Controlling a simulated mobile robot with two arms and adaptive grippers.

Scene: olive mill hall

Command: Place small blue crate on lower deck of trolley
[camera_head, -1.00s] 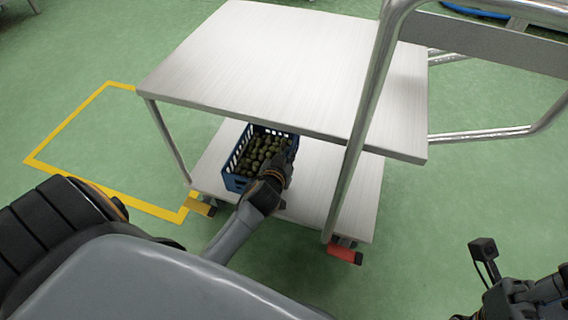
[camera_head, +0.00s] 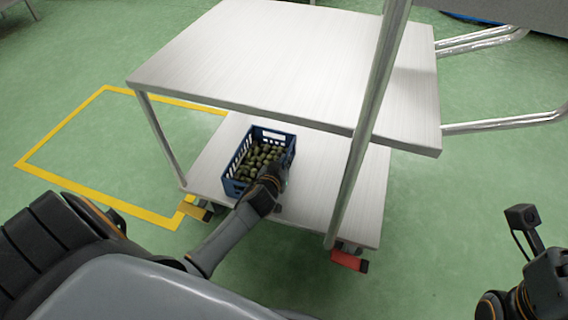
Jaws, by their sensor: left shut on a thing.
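The small blue crate (camera_head: 236,187) holds many green olives (camera_head: 259,158). It is over the left part of the trolley's lower deck (camera_head: 341,190), below the upper deck (camera_head: 285,62), and looks upright. I cannot tell whether its base touches the deck. My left gripper (camera_head: 279,176) is at the crate's right side, shut on its wall; the fingertips are partly hidden. My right gripper (camera_head: 522,222) is at the lower right, away from the trolley, and its finger state is unclear.
A trolley post (camera_head: 366,130) rises at the front right of the decks. A red caster pedal (camera_head: 346,260) and a yellow one (camera_head: 193,209) stick out below. Yellow floor tape (camera_head: 60,130) marks a rectangle at the left. Green floor is clear at the right.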

